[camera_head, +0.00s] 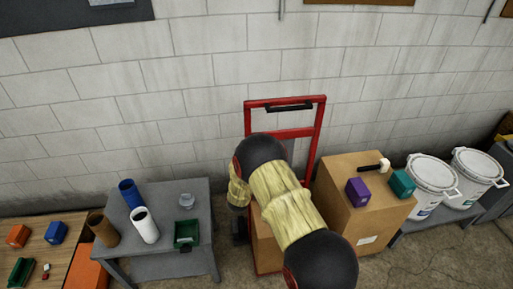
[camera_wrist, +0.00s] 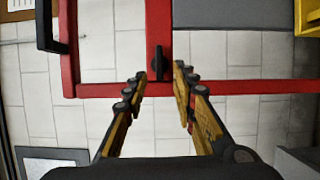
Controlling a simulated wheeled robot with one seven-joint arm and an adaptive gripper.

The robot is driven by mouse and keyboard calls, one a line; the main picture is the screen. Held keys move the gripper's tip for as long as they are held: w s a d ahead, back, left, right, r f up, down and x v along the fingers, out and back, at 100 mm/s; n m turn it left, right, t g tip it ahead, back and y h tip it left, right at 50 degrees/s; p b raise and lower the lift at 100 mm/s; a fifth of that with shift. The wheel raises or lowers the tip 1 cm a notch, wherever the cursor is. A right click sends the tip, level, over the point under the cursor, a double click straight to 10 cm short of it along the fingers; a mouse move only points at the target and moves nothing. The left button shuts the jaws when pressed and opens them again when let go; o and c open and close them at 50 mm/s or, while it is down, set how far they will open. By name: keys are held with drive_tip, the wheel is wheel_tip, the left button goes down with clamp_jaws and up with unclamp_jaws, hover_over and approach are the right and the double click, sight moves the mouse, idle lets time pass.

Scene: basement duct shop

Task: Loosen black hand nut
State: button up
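The black hand nut (camera_wrist: 158,62) shows in the wrist view as a narrow dark knob on a red bar, near the middle of the picture. My gripper (camera_wrist: 161,72) is open, with one yellow-and-black finger on each side of the nut's lower part. A gap shows between the nut and each finger; I cannot tell the depth between them. The red frame (camera_wrist: 112,90) crosses behind the fingertips. In the head view, a red hand truck (camera_head: 320,125) stands against the wall, partly hidden by my arm. The nut and my fingertips cannot be made out there.
A cardboard box (camera_head: 375,215) right of the hand truck carries a purple block (camera_head: 357,192), a teal block (camera_head: 402,184) and a mallet (camera_head: 376,165). White buckets (camera_head: 432,185) stand further right. A grey table (camera_head: 165,240) with tubes and a green bin (camera_head: 187,233) stands left.

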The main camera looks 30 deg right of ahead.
drive_tip(key=v, duration=0.7)
idle(0.4)
